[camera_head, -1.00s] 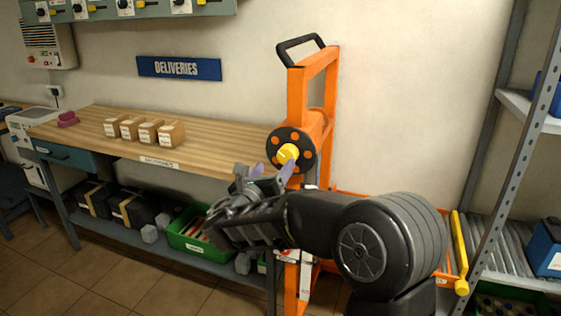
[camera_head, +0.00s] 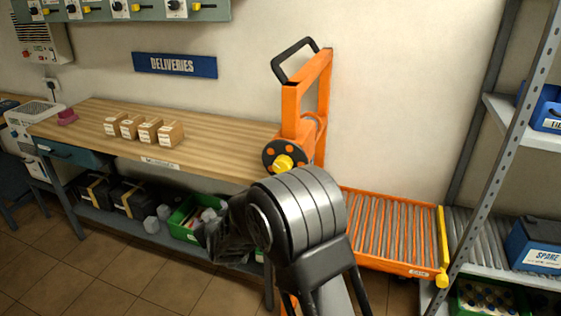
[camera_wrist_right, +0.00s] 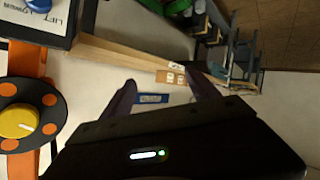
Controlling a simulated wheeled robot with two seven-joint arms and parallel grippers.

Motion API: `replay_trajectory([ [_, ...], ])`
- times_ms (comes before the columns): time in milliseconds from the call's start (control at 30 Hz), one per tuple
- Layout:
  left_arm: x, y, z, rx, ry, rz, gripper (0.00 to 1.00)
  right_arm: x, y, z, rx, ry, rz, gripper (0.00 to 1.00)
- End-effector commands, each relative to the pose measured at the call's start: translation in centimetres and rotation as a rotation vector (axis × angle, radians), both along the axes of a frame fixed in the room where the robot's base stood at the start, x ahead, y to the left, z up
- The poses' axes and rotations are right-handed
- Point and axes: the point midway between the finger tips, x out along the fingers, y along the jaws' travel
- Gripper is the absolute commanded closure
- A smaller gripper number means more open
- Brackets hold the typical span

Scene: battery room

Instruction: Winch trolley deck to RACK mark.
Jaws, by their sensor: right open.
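The orange winch trolley (camera_head: 322,88) stands by the wall at the bench's right end. Its black winch wheel (camera_head: 271,156) has orange spots and a yellow knob (camera_head: 283,164); my right arm covers its lower part. The wheel also shows at the left of the wrist view (camera_wrist_right: 47,98). The orange roller deck (camera_head: 390,264) extends right, its yellow end bar (camera_head: 441,240) close to the rack. I cannot make out a RACK mark. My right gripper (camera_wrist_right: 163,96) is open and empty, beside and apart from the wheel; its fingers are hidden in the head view. My left gripper is out of view.
The rack (camera_head: 533,120) at right holds a roller shelf (camera_head: 478,238) and a blue SPARE battery (camera_head: 538,245). The wooden bench (camera_head: 215,135) carries several small boxes (camera_head: 150,130); a green crate (camera_head: 185,228) sits below. A LIFT/LOWER panel (camera_wrist_right: 80,12) shows in the wrist view.

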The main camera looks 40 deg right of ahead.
Motion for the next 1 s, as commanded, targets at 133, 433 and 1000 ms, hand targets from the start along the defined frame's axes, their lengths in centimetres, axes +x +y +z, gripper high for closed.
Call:
replay_trajectory([
  [133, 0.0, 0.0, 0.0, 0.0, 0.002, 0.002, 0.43, -2.5, -9.1, 4.6, 0.141, -0.316, -0.466, 0.3],
  [433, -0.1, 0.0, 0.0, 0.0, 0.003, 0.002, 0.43, -8.0, -15.1, 9.6, 0.187, -0.659, -0.803, 0.3],
  [1000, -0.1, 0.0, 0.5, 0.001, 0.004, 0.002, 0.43, -6.8, -16.7, 9.7, 0.193, -0.659, -0.802, 0.3],
])
